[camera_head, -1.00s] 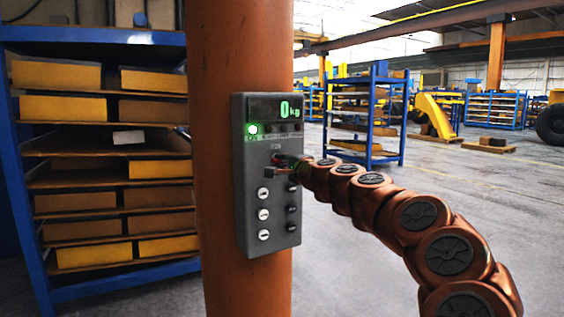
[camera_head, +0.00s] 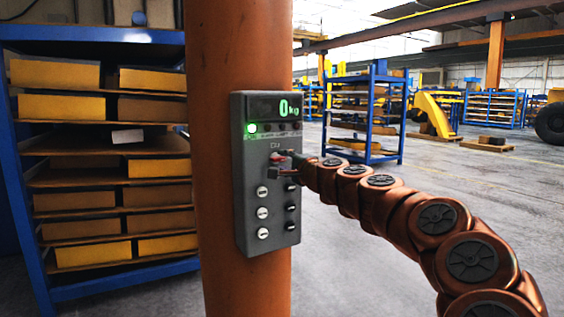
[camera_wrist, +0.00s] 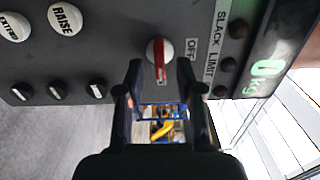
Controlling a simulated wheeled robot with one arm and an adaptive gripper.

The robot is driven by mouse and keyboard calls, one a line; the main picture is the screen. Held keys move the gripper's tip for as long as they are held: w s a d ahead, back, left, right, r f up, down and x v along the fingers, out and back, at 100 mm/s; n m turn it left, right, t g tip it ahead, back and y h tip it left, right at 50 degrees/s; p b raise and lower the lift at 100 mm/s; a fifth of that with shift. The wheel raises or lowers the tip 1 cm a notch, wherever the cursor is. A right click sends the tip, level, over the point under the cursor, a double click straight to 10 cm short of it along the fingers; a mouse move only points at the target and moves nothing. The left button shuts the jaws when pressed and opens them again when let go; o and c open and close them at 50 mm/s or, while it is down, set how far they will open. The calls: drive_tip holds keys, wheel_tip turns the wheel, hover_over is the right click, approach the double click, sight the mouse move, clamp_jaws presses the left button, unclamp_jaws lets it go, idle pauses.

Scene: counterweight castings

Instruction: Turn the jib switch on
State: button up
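The jib switch (camera_wrist: 160,58) is a round white knob with a red bar on the grey control box (camera_head: 255,190). In the wrist view the bar points down the picture, with an "OFF" label (camera_wrist: 191,48) just to its right. My gripper (camera_wrist: 158,68) is open, its dark fingertips on either side of the bar's lower end with gaps visible. Whether they touch the box cannot be told. In the head view my gripper (camera_head: 282,164) is at the middle of the box and partly covers the switch.
The box hangs on an orange column (camera_head: 222,60). Its display reads 0 kg and a green lamp (camera_head: 251,128) is lit. White "RAISE" (camera_wrist: 65,18) and "EXTEND" (camera_wrist: 13,26) buttons and small black knobs are near the fingers. A blue shelf (camera_head: 90,290) stands at left.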

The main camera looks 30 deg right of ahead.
drive_tip(key=s, duration=0.9)
drive_tip(key=shift+s+a, duration=0.35)
drive_tip(key=shift+a, duration=0.05)
drive_tip(key=a+f+n+g+y, duration=0.2)
drive_tip(key=a+f+n+y, duration=0.15)
drive_tip(key=a, duration=0.65)
drive_tip(key=a+f+n+g+y, duration=0.25)
drive_tip(key=a+n, duration=0.25)
drive_tip(key=a, duration=0.6)
drive_tip(key=s+a+f+n+g+y, duration=0.2)
drive_tip(key=s+a+f+n+g, duration=0.4)
drive_tip(key=s+a+f, duration=0.55)
drive_tip(key=s+a+f+n+g+h, duration=0.1)
drive_tip(key=s+f+n+g+h, duration=0.3)
drive_tip(key=s+f, duration=0.65)
drive_tip(key=s+d+f+g+h, duration=0.1)
drive_tip(key=s+d+f+g, duration=0.2)
drive_tip(key=s, duration=0.4)
drive_tip(key=s+d+f+g+h, duration=0.1)
drive_tip(key=s+d+f+g, duration=0.2)
drive_tip(key=s, duration=0.4)
drive_tip(key=s+p+v, duration=0.2)
drive_tip(key=p+v, duration=1)
drive_tip(key=shift+s+a+r+n+t, duration=0.35)
drive_tip(key=shift+r, duration=0.15)
